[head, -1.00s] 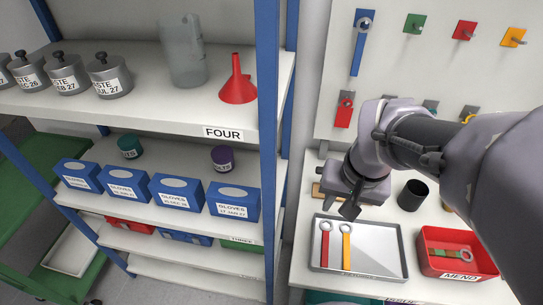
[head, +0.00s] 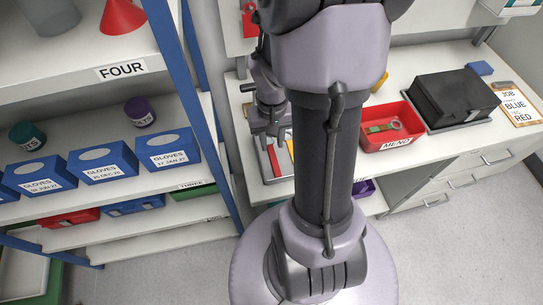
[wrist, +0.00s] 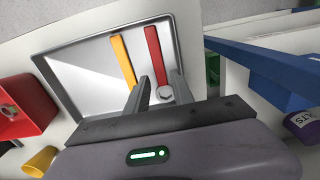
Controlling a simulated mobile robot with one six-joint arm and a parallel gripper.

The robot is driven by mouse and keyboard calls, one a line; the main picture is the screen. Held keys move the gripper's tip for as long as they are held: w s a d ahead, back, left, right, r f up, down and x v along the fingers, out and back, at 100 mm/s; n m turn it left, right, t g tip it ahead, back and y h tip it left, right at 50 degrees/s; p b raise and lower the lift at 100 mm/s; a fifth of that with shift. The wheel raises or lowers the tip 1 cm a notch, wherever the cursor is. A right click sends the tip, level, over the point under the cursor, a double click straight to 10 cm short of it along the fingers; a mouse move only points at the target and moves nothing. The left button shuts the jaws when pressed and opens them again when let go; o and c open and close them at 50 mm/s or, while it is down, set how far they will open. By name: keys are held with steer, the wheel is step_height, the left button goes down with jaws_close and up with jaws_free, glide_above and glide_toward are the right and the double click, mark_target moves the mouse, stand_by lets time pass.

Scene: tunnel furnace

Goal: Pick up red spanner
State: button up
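The red spanner (wrist: 156,55) lies in a shallow metal tray (wrist: 85,78), with its ring end toward me in the wrist view. A yellow spanner (wrist: 123,60) lies beside it, to its left in that view. My gripper (wrist: 160,77) is open, with its fingers apart either side of the red spanner's ring end as seen from the wrist; I cannot tell the exact height. In the head view, my gripper (head: 272,143) points down over the red spanner (head: 274,160). My arm hides most of the tray there.
A red MEND bin (head: 393,140) holding a green and red spanner stands right of my arm, beside a black case (head: 455,97). A job card (head: 517,104) reading BLUE and RED lies further right. Shelving with blue glove boxes (head: 104,165) stands close on the left.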

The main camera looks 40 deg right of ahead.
mark_target(273, 155)
steer(key=f+b, duration=0.1)
steer(key=f, duration=0.1)
steer(key=f+b, duration=0.1)
steer(key=f, duration=0.2)
steer(key=shift+s+a+b, duration=0.1)
steer(key=shift+s+b, duration=0.1)
steer(key=shift+b, duration=0.1)
steer(key=shift+r, duration=0.15)
jaws_close()
stand_by(0.7)
